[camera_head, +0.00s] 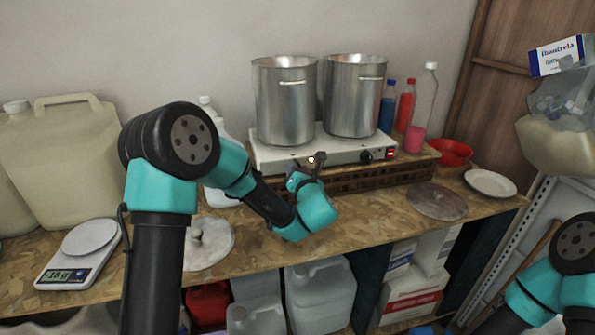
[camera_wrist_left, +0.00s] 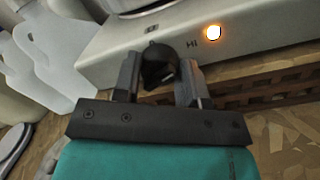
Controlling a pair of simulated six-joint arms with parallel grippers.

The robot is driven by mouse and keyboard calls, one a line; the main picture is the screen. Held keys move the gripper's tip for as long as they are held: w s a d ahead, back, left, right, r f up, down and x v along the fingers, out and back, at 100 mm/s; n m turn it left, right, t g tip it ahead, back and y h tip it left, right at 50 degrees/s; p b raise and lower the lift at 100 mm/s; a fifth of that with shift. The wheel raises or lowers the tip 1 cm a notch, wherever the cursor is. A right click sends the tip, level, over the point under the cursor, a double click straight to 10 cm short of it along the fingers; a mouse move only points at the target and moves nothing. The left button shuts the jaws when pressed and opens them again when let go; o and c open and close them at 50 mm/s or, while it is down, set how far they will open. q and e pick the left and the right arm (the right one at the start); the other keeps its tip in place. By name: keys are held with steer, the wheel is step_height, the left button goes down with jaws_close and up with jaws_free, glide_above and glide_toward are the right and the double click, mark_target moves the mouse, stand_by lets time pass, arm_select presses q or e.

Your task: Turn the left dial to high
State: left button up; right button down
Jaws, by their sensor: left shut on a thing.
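The white hot plate (camera_head: 345,153) stands at the back of the wooden bench and carries two steel pots. Its left dial (camera_wrist_left: 157,72) is black and sits between the fingers of my left gripper (camera_wrist_left: 160,82), which is shut on it. An orange lamp (camera_wrist_left: 213,32) glows on the front panel, with the mark "HI" just below and left of it. In the head view my left gripper (camera_head: 309,170) reaches the front panel and hides the left dial. The right dial (camera_head: 366,157) is free. The dial's exact pointer setting is hard to tell. My right gripper is out of view.
The left pot (camera_head: 285,105) and right pot (camera_head: 355,95) stand side by side. A brown slatted base (camera_head: 375,175) is under the hot plate. Lids (camera_head: 437,201), a red bowl (camera_head: 450,152), bottles and a scale (camera_head: 78,255) surround it. The bench front is mostly clear.

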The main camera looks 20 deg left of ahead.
arm_select(q)
steer(key=shift+m, duration=0.4)
steer(key=o, duration=0.9)
steer(key=shift+s+d, duration=0.1)
steer(key=shift+s, duration=0.05)
steer(key=v, duration=1.7)
